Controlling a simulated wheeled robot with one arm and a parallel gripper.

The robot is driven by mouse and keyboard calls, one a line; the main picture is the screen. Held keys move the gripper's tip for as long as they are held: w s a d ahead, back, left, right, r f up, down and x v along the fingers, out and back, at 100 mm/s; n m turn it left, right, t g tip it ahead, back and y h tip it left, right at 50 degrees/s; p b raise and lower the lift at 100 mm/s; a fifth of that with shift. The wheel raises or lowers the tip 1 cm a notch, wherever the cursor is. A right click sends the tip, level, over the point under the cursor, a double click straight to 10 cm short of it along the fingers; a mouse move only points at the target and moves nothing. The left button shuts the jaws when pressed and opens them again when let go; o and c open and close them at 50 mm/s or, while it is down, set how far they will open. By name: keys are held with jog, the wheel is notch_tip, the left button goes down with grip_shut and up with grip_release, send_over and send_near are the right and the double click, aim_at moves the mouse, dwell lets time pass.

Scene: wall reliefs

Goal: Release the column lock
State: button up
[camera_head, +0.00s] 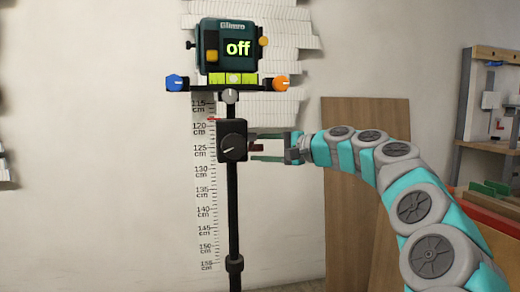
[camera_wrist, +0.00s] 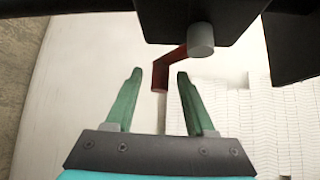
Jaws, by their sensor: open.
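The column (camera_head: 232,205) is a thin black upright pole with a black block (camera_head: 227,128) around it, bearing a round knob. A dark red crank-shaped lever (camera_head: 258,148), apparently the column lock, sticks out from the block's right side. In the wrist view the lever (camera_wrist: 160,74) bends down from a grey round pivot (camera_wrist: 201,40) under the black block. My gripper (camera_head: 252,147) is open, with its green fingers on either side of the lever. In the wrist view the lever's lower end lies between the fingertips (camera_wrist: 158,76), with visible gaps on both sides.
A dark teal device (camera_head: 215,55) reading "off" sits atop the column on a crossbar with blue (camera_head: 176,83) and orange (camera_head: 281,83) knobs. A centimetre scale (camera_head: 205,180) runs down the wall behind. Wooden boards (camera_head: 355,200) lean at right, behind my arm.

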grip_shut()
dwell(0.4)
